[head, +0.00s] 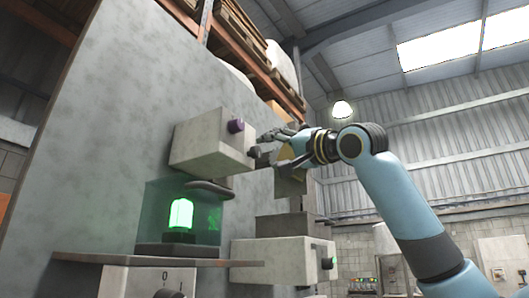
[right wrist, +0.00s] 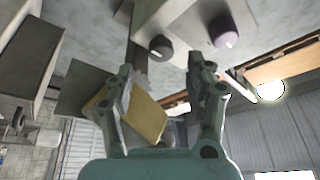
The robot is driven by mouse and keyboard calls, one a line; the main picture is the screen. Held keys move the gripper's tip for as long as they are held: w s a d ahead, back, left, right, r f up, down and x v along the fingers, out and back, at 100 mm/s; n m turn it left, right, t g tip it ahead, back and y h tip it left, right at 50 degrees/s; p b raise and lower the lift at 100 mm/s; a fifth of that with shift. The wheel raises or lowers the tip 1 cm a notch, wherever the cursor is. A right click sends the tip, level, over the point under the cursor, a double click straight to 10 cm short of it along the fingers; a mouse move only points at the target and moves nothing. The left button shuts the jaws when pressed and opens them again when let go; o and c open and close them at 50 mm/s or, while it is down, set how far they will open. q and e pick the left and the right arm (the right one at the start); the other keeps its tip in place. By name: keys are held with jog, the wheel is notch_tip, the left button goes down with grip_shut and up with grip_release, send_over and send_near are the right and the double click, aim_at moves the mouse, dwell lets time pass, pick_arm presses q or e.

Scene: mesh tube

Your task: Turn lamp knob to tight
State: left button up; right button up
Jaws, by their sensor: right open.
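A pale grey box (head: 205,145) juts from the big grey panel. On its face are a purple knob (head: 236,126) and a dark knob (head: 254,152). Both also show in the right wrist view, the purple knob (right wrist: 223,36) and the dark knob (right wrist: 160,48), each with a light mark. I cannot tell which is the lamp knob. A lit green lamp (head: 180,215) stands behind clear glass below the box. My right gripper (head: 266,142) is open and empty, just off the knob face; its fingertips (right wrist: 165,72) point toward the knobs. My left gripper is out of view.
A grey and yellowish plate piece (right wrist: 145,115) lies close behind my right fingers. A shelf (right wrist: 290,62) and a bright ceiling lamp (right wrist: 271,90) are farther off. Open room lies to the right.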

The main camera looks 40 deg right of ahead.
jog(key=shift+v, duration=1.4)
jog(key=shift+a, duration=0.1)
